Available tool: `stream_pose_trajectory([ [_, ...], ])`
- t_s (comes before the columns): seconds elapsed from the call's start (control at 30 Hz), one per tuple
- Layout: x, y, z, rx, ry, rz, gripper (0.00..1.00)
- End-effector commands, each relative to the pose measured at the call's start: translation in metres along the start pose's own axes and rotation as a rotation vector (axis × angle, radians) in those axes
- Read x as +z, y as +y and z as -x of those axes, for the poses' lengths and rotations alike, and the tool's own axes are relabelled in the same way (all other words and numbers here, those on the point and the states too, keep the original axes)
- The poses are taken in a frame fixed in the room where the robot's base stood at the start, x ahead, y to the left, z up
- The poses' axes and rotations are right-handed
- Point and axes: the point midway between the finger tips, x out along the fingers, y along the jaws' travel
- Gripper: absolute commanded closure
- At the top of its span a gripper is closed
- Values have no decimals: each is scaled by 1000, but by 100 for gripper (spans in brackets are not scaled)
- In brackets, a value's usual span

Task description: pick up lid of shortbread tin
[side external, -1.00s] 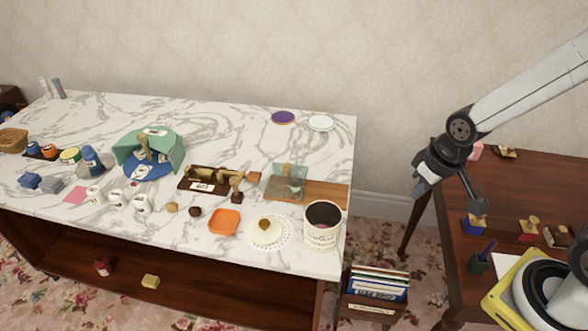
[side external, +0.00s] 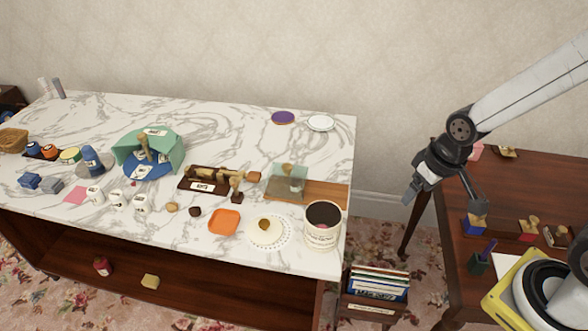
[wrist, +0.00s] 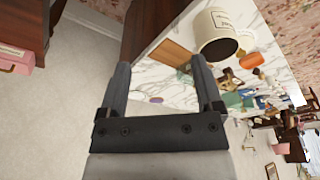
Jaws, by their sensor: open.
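The open shortbread tin (side external: 322,226), a cream cylinder with a dark inside, stands upright near the table's front right corner. It also shows in the wrist view (wrist: 213,48). A cream round lid with a gold knob (side external: 264,230) lies just left of the tin, on a white lacy doily (side external: 286,240). The lid looks like the tin's, though I cannot read any label on it. My gripper (side external: 408,199) is open and empty, off the table's right edge. The wrist view shows its two fingers apart (wrist: 160,75).
An orange square dish (side external: 224,221) lies left of the lid. A glassy block (side external: 287,183) and a wooden board (side external: 325,192) sit behind the tin. A dark side table (side external: 530,180) stands right. The marble table's back right is mostly clear.

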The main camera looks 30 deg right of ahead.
Motion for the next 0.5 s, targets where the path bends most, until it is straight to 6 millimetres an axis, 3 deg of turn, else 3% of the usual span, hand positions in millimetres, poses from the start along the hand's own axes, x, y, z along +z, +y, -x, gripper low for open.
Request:
stream_pose_trajectory([
  [0.27,-9,-3,-2,-8,-6,39,16],
  [0.5,-47,-18,-15,-44,-30,214,16],
])
